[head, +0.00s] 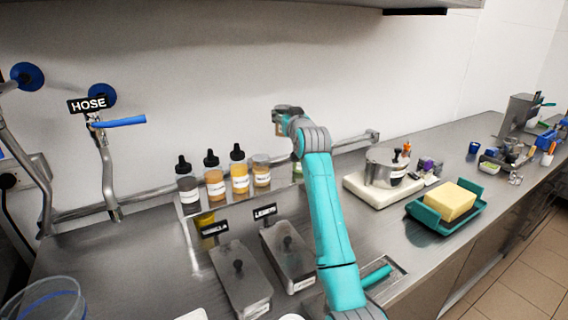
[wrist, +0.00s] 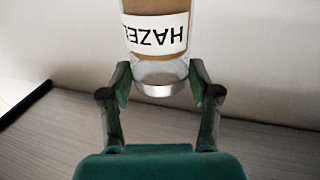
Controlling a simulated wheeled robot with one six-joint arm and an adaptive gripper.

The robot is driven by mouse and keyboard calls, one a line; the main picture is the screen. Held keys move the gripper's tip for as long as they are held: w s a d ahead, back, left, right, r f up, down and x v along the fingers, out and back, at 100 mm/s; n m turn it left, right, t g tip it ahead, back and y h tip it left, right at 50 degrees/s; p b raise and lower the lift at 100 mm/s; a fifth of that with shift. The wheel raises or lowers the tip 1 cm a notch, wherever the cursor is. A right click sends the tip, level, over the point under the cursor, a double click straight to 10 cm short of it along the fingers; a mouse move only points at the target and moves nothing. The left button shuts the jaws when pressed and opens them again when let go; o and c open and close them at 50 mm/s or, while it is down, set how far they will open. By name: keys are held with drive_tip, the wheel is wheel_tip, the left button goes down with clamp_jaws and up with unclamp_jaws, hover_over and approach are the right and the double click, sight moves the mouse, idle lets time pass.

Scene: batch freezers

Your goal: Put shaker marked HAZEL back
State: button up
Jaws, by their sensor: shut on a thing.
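The HAZEL shaker (wrist: 158,45) is a clear container with brown contents and a white label that reads HAZEL upside down in the wrist view. My gripper (wrist: 158,85) is shut on it near its silver end. In the head view my gripper (head: 287,114) is raised in front of the wall, above the back of the counter. The shaker is mostly hidden there; a small brownish patch shows at the gripper. Below and to the left, several labelled containers stand in a row: dark-capped bottles (head: 214,183) and a lower jar (head: 262,172).
Two lidded metal bins (head: 239,277) with black label signs stand in front of the row. A white board (head: 358,187) with a metal pot (head: 382,168) and a teal butter tray (head: 424,216) are at the right. A metal rail (head: 150,196) runs along the wall.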

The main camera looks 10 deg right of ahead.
wheel_tip(320, 180, down, 15)
drive_tip(key=shift+r, duration=0.1)
idle(0.4)
drive_tip(key=o, duration=0.9)
drive_tip(key=shift+f, duration=0.2)
drive_tip(key=shift+r, duration=0.1)
drive_tip(key=s, duration=1.2)
drive_tip(key=shift+d, duration=0.35)
